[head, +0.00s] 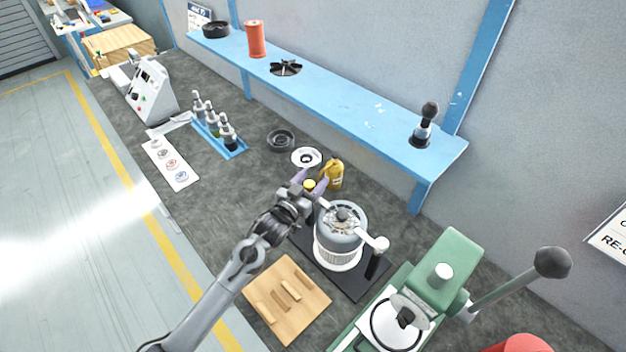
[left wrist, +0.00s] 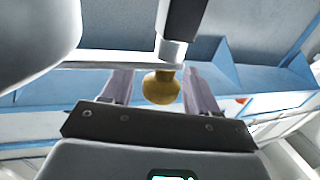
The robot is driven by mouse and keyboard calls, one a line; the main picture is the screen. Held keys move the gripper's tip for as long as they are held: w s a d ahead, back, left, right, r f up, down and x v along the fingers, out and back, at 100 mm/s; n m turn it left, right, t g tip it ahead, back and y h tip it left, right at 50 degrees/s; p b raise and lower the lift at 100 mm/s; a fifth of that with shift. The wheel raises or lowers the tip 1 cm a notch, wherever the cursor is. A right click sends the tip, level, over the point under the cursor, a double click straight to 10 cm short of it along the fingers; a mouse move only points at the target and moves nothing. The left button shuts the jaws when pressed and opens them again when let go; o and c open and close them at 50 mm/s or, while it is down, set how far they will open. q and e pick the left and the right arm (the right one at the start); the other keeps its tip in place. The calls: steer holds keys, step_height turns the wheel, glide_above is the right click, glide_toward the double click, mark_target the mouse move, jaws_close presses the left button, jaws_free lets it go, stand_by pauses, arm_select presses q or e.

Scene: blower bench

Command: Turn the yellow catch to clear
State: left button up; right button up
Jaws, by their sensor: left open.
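The yellow catch shows as a rounded yellow knob (left wrist: 162,87) in the left wrist view, at the end of a dark rod with a pale collar. In the head view its small yellow top (head: 309,185) shows at the left rear of the grey blower (head: 338,248). My left gripper (head: 310,181) is open, with one lilac finger on each side of the knob. In the left wrist view the fingers (left wrist: 158,88) stand apart from it, with gaps on both sides. The gripper hides the lower part of the catch in the head view. My right gripper is not in view.
A yellow bottle (head: 334,175) stands close behind the gripper. A white ring dish (head: 306,158) lies behind it. A wooden block (head: 300,318) is in front, and a green press (head: 447,262) with a long lever is at the right. A blue shelf (head: 350,105) runs along the wall.

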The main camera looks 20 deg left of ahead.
arm_select(q)
steer(key=shift+w+d, duration=0.1)
steer(key=shift+w, duration=0.15)
steer(key=shift+c, duration=0.2)
jaws_close()
